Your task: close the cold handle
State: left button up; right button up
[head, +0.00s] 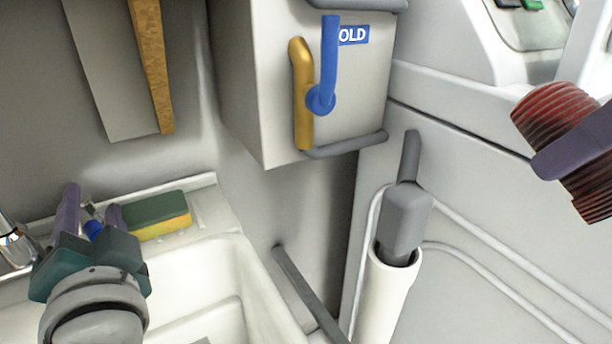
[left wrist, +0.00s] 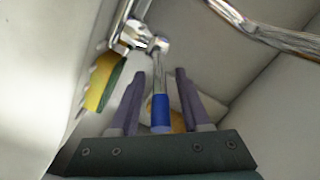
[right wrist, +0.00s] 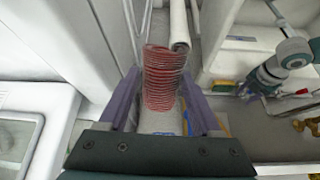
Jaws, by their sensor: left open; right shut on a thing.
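My left gripper (head: 93,212) is open over the sink's back left, beside the tap. In the left wrist view, a chrome tap lever with a blue end (left wrist: 160,112) lies between the open fingers (left wrist: 160,75), with space on both sides. My right gripper (right wrist: 160,78) is shut on a red ribbed cylinder (right wrist: 165,80), held at the head view's right edge.
A gold handle (head: 301,95) is just left of the blue lever. A green-yellow sponge (head: 157,215) lies on the sink rim (head: 215,225). A grey-handled tool (head: 404,215) stands in a white tube (head: 388,290). A grey bar (head: 308,290) slants beside the sink.

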pick_arm(q)
grip_shut()
dwell(0.3)
dwell(1.1)
